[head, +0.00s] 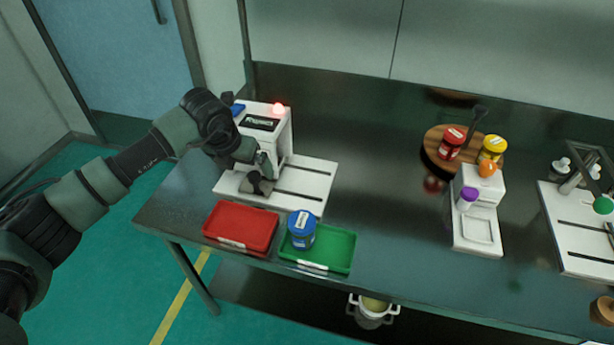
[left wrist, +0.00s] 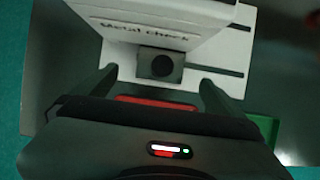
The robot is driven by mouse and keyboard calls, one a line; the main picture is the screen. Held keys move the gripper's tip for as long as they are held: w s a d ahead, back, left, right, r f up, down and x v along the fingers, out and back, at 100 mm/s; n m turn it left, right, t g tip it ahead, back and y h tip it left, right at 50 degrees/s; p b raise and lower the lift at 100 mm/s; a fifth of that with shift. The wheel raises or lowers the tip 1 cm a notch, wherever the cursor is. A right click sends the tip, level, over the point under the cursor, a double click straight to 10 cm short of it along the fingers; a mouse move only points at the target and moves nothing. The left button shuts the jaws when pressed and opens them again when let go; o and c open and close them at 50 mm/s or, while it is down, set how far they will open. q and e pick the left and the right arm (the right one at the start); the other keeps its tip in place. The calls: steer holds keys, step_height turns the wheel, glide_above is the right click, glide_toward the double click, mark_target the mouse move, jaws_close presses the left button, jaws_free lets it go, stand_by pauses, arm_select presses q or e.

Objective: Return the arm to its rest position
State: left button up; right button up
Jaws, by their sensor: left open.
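My left arm reaches in from the left in the head view. Its gripper (head: 262,180) is over the white base plate in front of the white metal check machine (head: 278,135). In the left wrist view the two fingers of the left gripper (left wrist: 157,80) stand apart with nothing held between them. The metal check machine (left wrist: 150,22) fills the top there, with a grey block with a dark round face (left wrist: 160,65) below it. My right gripper is in neither view.
A red tray (head: 225,240) and a green tray (head: 338,257) with a blue-lidded jar (head: 302,228) lie at the table's front. A round wooden board (head: 433,150) carries a red and a yellow jar. A white device (head: 477,230) stands right. The table's middle is clear.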

arm_select(q)
steer(key=shift+s+a+r, duration=0.1)
steer(key=shift+s+r, duration=0.15)
steer(key=shift+r, duration=0.35)
